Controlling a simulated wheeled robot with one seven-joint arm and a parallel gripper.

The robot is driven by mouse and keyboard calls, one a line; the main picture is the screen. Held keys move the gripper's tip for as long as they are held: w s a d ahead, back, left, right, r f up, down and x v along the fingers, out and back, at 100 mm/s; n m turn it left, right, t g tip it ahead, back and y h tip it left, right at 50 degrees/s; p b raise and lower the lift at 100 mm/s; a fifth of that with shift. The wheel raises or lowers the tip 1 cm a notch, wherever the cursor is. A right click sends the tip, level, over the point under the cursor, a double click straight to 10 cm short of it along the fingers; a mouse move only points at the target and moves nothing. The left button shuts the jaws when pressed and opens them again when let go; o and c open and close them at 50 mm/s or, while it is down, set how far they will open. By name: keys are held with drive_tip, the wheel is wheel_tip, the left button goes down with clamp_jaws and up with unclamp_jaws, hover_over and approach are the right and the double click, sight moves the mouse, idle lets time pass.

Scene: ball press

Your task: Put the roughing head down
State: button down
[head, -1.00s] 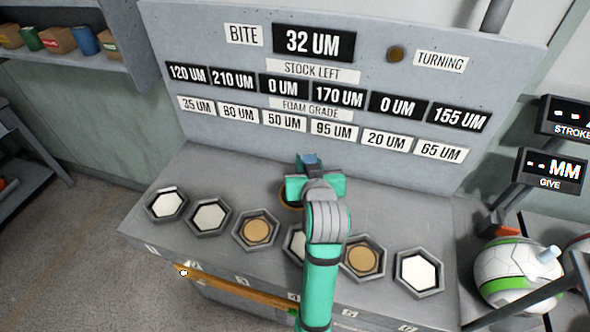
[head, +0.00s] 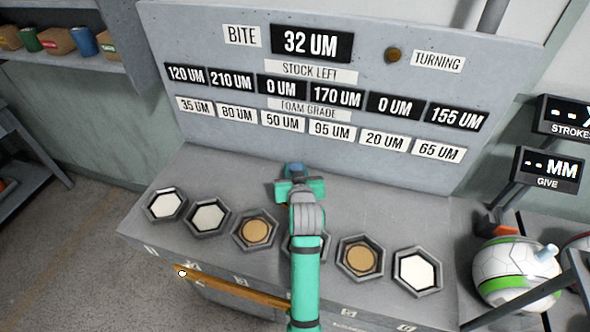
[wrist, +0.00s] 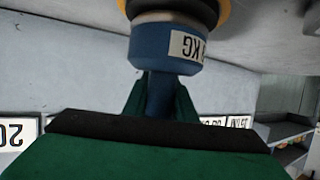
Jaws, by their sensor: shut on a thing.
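The roughing head is a blue cylinder with a white label ending in "KG" and a narrower blue stem; it fills the upper middle of the wrist view (wrist: 160,45). Its far end is black and yellow. My gripper (wrist: 158,100) is shut on the stem, one green finger on each side. In the head view a small blue part of the roughing head (head: 295,170) shows beyond my gripper (head: 297,186), over the back of the grey bench. My arm and gripper hide what lies below, so I cannot tell whether the head touches the bench.
Several hexagonal trays stand in a row along the grey bench (head: 185,165), with white or tan discs. My arm covers one tray. The display panel (head: 380,60) rises behind. A white and green ball (head: 505,275) is at right. Bare bench top lies behind the trays.

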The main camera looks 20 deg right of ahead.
drive_tip(key=shift+f, duration=0.15)
drive_tip(key=c, duration=1.5)
unclamp_jaws()
drive_tip(key=shift+f, duration=0.15)
drive_tip(key=shift+o, duration=0.2)
drive_tip(key=v, duration=1.2)
